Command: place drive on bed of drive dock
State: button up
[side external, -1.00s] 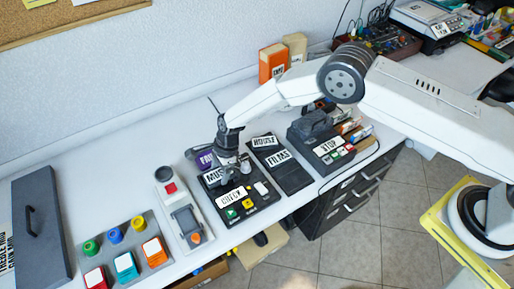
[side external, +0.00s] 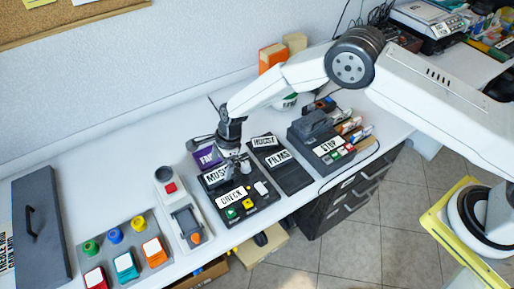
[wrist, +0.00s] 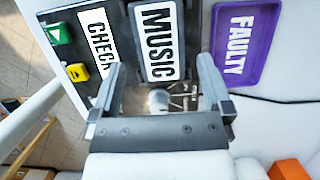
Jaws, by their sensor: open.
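The drive is a dark block with a white MUSIC label (side external: 217,174). In the wrist view the MUSIC drive (wrist: 157,40) lies flat, ahead of and between my fingers. My gripper (side external: 232,168) is over the drive's right end. In the wrist view my gripper (wrist: 160,75) is open, its two fingers apart and clear of the label. The drive's near end is partly hidden.
A purple FAULTY tray (wrist: 247,45) is just beside the dock. A dark rack with HOUSE and FILMS labels (side external: 293,180) stands to the right, then a STOP device (side external: 312,145). A switch unit (side external: 183,218) stands left.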

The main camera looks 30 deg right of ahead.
jog(key=v, duration=0.9)
dwell(0.4)
jog(key=s+d+r+n+t+h, duration=0.1)
jog(key=s+d+r+n, duration=0.35)
jog(key=d, duration=0.35)
jog(key=s+d+r+n+t+h, duration=0.1)
jog(key=s+d+r+n, duration=0.35)
jog(key=d, duration=0.25)
jog(key=s+d+r+n+h, duration=0.1)
jog(key=s+d+r+n, duration=0.2)
jog(key=s+d+n, duration=0.6)
jog(key=s+d, duration=0.1)
jog(key=s, duration=0.4)
jog(key=shift+r+t, duration=0.3)
jog(key=shift+r, duration=0.1)
jog(key=shift+w, duration=0.1)
